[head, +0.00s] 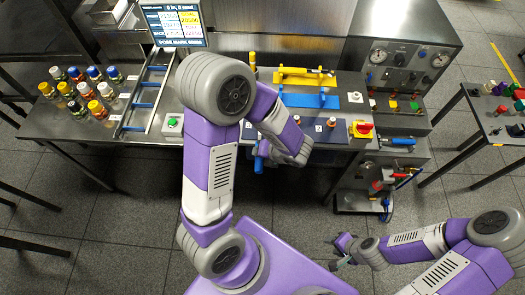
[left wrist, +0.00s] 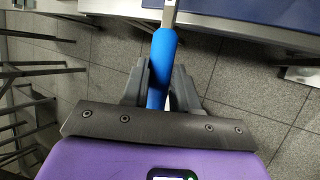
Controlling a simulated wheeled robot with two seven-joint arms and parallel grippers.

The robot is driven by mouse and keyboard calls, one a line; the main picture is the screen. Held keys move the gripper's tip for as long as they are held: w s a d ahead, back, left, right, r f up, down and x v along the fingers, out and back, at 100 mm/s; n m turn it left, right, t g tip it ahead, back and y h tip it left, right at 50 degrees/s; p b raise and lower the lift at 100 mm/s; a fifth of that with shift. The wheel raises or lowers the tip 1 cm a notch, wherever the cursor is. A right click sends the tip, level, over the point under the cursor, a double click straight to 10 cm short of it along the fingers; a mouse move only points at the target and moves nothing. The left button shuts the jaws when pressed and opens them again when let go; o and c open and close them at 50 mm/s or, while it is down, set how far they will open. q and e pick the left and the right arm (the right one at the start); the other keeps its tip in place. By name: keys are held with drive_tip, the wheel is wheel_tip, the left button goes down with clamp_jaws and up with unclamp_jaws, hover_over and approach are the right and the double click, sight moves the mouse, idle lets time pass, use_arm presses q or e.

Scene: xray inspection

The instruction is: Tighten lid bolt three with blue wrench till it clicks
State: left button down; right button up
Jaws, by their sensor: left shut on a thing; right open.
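My left gripper (left wrist: 160,82) is shut on the blue handle of a wrench (left wrist: 163,55). The handle stands between its fingers, and the grey metal shaft runs out toward the top edge of the left wrist view. In the head view the blue handle (head: 259,161) shows just off the table's front edge, partly hidden by my left arm. A dark blue panel (head: 343,134) with small number labels and upright pegs lies at the table's front. Which part is lid bolt three cannot be told; my arm covers part of this area. My right gripper (head: 346,247) is open and empty, low over the floor at right.
A yellow tool (head: 302,73) and another blue-handled tool (head: 322,98) lie on coloured mats behind. Several capped bottles (head: 79,95) and a metal rack (head: 145,98) stand at left. A gauge console (head: 405,58) stands at back right. A side table (head: 493,125) holds small parts.

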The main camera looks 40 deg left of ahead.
use_arm(q)
drive_tip(key=shift+r+p, duration=0.75)
drive_tip(key=shift+p, duration=0.1)
idle(1.3)
drive_tip(key=shift+r, duration=0.1)
drive_tip(key=shift+r+p, duration=2)
drive_tip(key=shift+f, duration=0.1)
